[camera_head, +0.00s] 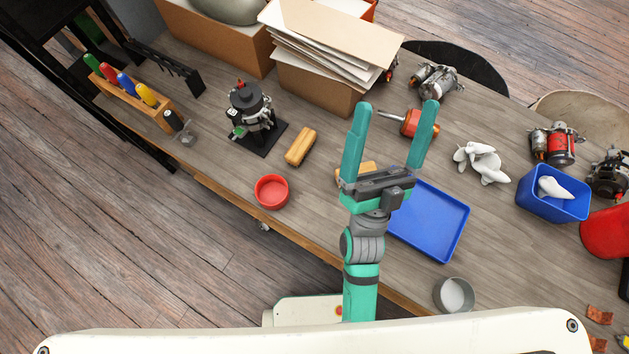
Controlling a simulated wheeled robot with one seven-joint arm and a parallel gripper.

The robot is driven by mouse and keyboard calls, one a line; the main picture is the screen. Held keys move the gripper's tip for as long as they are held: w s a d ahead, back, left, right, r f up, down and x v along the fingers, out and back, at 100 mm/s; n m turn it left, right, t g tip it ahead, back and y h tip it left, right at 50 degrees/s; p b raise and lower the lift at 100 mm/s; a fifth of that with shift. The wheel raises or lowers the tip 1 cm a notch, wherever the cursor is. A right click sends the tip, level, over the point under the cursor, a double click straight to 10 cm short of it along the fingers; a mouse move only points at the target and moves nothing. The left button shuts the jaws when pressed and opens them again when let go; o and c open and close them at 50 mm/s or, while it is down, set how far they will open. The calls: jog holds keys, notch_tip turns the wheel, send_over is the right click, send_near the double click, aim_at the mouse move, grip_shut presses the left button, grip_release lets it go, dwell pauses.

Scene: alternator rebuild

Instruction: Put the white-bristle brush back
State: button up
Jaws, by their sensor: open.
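My gripper (396,106) is open and empty, its two green fingers spread wide over the middle of the bench. A tan, wooden-looking block shaped like a brush back (300,146) lies on the bench to the left of my gripper, apart from it. A second tan piece (346,170) lies behind the base of my left finger and is mostly hidden by my gripper. I see no bristles clearly on either, so I cannot tell which is the white-bristle brush.
A red bowl (272,191), a blue tray (436,227) and a metal cup (454,294) line the near side. A black fixture (252,112) and screwdriver rack (140,103) stand left. An orange rotor-like part (413,123) lies near my right finger. A blue bin (552,198) stands right.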

jog(key=s+a+f+n+g+y, duration=0.2)
jog(key=a+f+n+g+y, duration=0.15)
jog(key=f, duration=0.55)
jog(key=s+a+f+n+g+y, duration=0.2)
jog(key=a+f+n+g+y, duration=0.15)
jog(key=f, duration=0.45)
jog(key=s+a+f+n+g, duration=0.3)
jog(key=s+a+f+g, duration=0.2)
jog(key=s+f, duration=0.6)
jog(key=shift+s+a+f+n, duration=0.25)
jog(key=shift+a+f, duration=0.35)
jog(key=shift+a, duration=0.35)
